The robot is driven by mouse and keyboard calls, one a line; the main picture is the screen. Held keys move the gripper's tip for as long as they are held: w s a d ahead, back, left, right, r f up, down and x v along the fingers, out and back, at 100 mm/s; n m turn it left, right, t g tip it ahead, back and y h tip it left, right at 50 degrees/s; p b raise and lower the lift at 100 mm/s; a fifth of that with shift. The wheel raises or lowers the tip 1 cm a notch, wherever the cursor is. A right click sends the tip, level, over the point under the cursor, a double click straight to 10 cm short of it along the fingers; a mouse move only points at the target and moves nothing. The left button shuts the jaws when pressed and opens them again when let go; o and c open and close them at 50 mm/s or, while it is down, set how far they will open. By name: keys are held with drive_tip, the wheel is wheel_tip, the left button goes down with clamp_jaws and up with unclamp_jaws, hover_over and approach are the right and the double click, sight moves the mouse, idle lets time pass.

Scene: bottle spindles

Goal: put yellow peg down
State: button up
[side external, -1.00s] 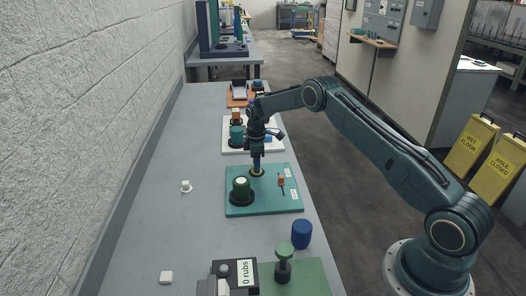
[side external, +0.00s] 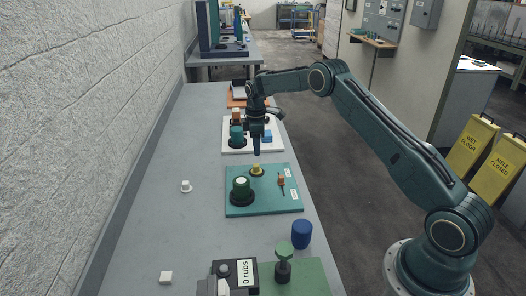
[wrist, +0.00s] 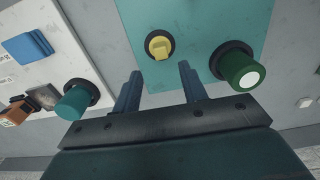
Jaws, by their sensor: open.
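The yellow peg (side external: 257,168) stands in a dark round holder on the teal board (side external: 262,206). In the wrist view the yellow peg (wrist: 160,46) sits inside its dark ring, beyond the fingertips and apart from them. My gripper (side external: 257,152) is above the peg in the side view, with a gap between them. In the wrist view my gripper (wrist: 160,74) has its two fingers spread wide with nothing between them.
A green bottle (side external: 241,187) in a dark base shares the teal board with a small orange-tipped piece (side external: 281,181). A white board (side external: 234,148) behind holds a teal bottle (side external: 236,134) and a blue block (side external: 267,136). A blue cylinder (side external: 302,234) stands in front.

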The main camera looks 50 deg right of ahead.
drive_tip(key=shift+r, duration=2.35)
drive_tip(key=shift+r, duration=0.1)
drive_tip(key=s+a+r+m+t, duration=0.1)
drive_tip(key=s+a+r+m, duration=0.1)
drive_tip(key=s+a+r, duration=0.7)
drive_tip(key=s+a+r+m+t, duration=0.25)
drive_tip(key=s+r, duration=0.45)
drive_tip(key=r, duration=0.6)
drive_tip(key=s+a+f+m+t, duration=0.1)
drive_tip(key=s+a+m, duration=0.1)
drive_tip(key=s, duration=1.1)
drive_tip(key=s+a+f+m+t, duration=0.1)
drive_tip(key=s+a, duration=0.4)
drive_tip(key=s, duration=0.8)
drive_tip(key=shift+s+f+m, duration=0.15)
drive_tip(key=shift+f+m, duration=0.15)
drive_tip(key=shift+m, duration=0.45)
